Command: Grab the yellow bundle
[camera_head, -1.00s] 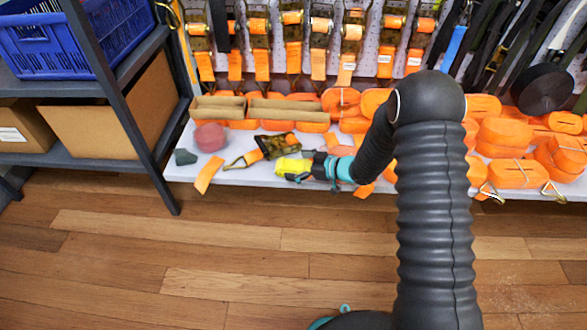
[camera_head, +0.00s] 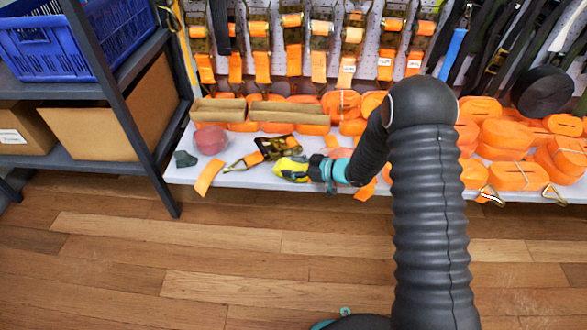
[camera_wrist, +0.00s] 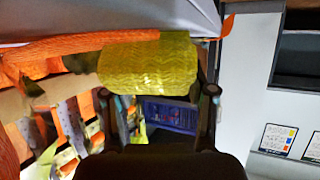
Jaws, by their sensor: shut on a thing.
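The yellow bundle (camera_head: 289,169) is at the front part of the white shelf in the head view. In the wrist view the yellow bundle (camera_wrist: 147,66) is a rolled, zigzag-textured piece lying between the two fingers. My gripper (camera_head: 312,171) reaches in from the right at shelf height and is shut on the bundle. In the wrist view my gripper (camera_wrist: 160,92) has a finger on each side of it. Whether the bundle touches the shelf cannot be told.
An orange ratchet strap (camera_head: 272,148), a reddish round lump (camera_head: 209,139) and a dark grey piece (camera_head: 185,158) lie close by on the white shelf (camera_head: 240,180). Orange strap rolls (camera_head: 505,136) crowd the back and right. A dark rack with a blue crate (camera_head: 70,40) stands left.

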